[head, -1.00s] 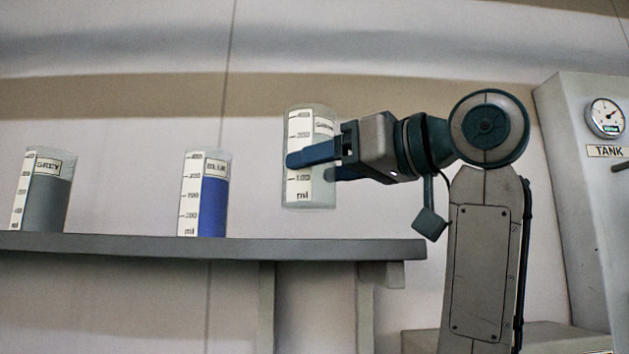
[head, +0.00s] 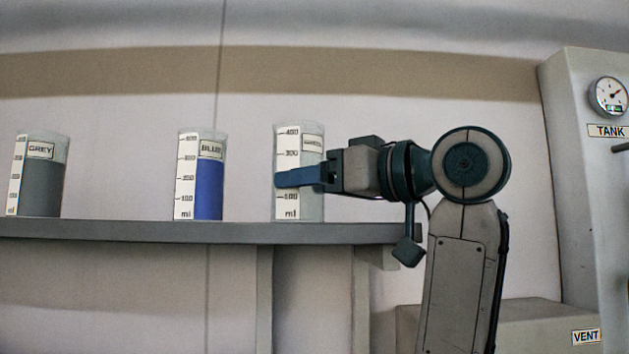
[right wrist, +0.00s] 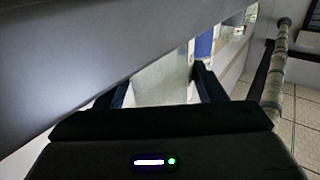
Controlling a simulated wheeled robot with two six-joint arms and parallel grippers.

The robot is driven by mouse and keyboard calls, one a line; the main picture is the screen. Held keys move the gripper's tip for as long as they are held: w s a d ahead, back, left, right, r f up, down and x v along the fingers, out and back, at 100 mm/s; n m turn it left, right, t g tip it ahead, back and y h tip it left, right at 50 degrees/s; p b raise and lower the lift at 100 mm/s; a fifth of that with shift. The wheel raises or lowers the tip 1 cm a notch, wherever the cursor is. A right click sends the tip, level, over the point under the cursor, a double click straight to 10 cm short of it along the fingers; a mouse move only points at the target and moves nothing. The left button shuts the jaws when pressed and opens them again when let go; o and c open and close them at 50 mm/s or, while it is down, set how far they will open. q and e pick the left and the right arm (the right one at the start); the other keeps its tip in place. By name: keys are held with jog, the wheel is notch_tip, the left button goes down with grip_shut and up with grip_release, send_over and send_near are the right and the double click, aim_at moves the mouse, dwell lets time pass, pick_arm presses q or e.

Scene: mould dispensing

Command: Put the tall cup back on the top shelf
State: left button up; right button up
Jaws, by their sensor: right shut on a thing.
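The tall clear cup (head: 300,207) with a white measuring scale and a label that seems to read GREEN is upright at the right part of the shelf (head: 120,230). It looks empty. Its base is level with the shelf top; whether it touches or hovers just above, I cannot tell. My right gripper (head: 300,178) comes in from the right and is shut around the cup at mid height. In the right wrist view the cup (right wrist: 163,80) stands between the two dark fingers. My left gripper is not in view.
A cup of blue liquid (head: 209,190) stands on the shelf to the left, with a gap between. A cup of grey liquid (head: 40,190) stands farther left. A tank cabinet (head: 585,200) with a gauge (head: 608,96) is at the right.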

jog(key=o, duration=1.3)
jog(key=shift+d, duration=0.1)
jog(key=shift+r+p, duration=0.25)
jog(key=shift+p, duration=0.1)
jog(key=shift+b+v, duration=2.3)
jog(key=shift+v, duration=3.7)
jog(key=shift+f, duration=0.15)
